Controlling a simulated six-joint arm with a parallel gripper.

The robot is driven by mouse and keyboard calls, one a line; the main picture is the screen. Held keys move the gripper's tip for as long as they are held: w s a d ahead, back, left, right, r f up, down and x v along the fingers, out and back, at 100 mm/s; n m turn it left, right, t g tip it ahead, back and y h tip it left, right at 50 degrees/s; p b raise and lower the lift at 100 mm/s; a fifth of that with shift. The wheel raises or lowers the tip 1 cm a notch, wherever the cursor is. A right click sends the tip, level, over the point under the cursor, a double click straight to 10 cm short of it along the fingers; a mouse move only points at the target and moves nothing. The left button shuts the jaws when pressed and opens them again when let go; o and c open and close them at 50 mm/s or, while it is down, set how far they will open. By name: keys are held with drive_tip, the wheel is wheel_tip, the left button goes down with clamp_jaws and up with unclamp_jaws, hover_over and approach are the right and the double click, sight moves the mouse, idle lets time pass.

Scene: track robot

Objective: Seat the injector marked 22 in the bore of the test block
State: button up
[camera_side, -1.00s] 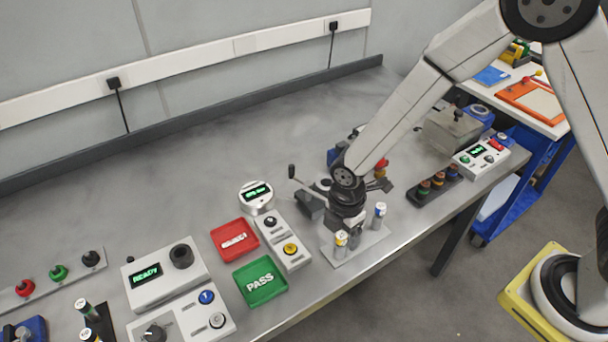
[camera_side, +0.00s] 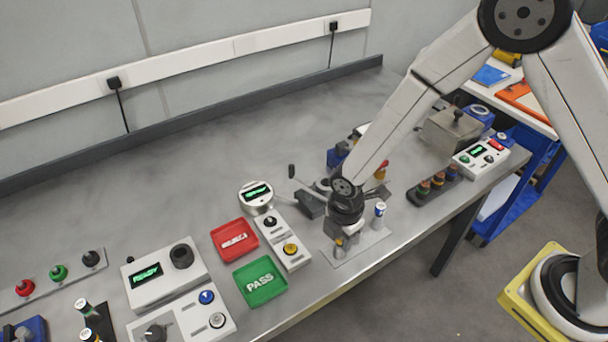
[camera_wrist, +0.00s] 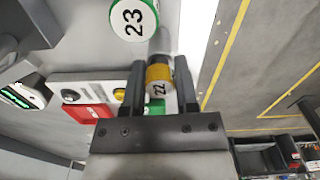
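The injector marked 22 (camera_wrist: 158,90), with a yellow band, is between the fingers of my gripper (camera_wrist: 160,80) in the wrist view. The fingers lie close on both sides; I cannot tell whether they press on it. In the side view my gripper (camera_side: 342,230) is low over the yellow-banded injector (camera_side: 339,244), hiding part of it. It stands at a plate (camera_side: 352,249) near the bench's front edge. The white-grey box with a READY display (camera_side: 164,290), which looks like the test block, is at left; its black ring (camera_side: 181,256) looks like the bore.
The injector marked 23 (camera_wrist: 133,18), with a green band, stands close to my gripper. A blue-and-white injector (camera_side: 379,210) is right of it. The red tray (camera_side: 221,228), green PASS tray (camera_side: 247,292) and button panel (camera_side: 280,236) lie between. The back of the bench is clear.

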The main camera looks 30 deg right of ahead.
clamp_jaws()
drive_tip(key=shift+r, duration=0.15)
drive_tip(key=shift+w+r, duration=0.1)
drive_tip(key=shift+r, duration=0.7)
drive_tip(key=s+d+r, duration=0.2)
drive_tip(key=s+r, duration=0.3)
drive_tip(key=s, duration=0.1)
drive_tip(key=s+d+r, duration=0.2)
drive_tip(key=s+r, duration=0.4)
drive_tip(key=s, duration=0.1)
drive_tip(key=shift+s+d, duration=0.2)
drive_tip(key=shift+d, duration=0.05)
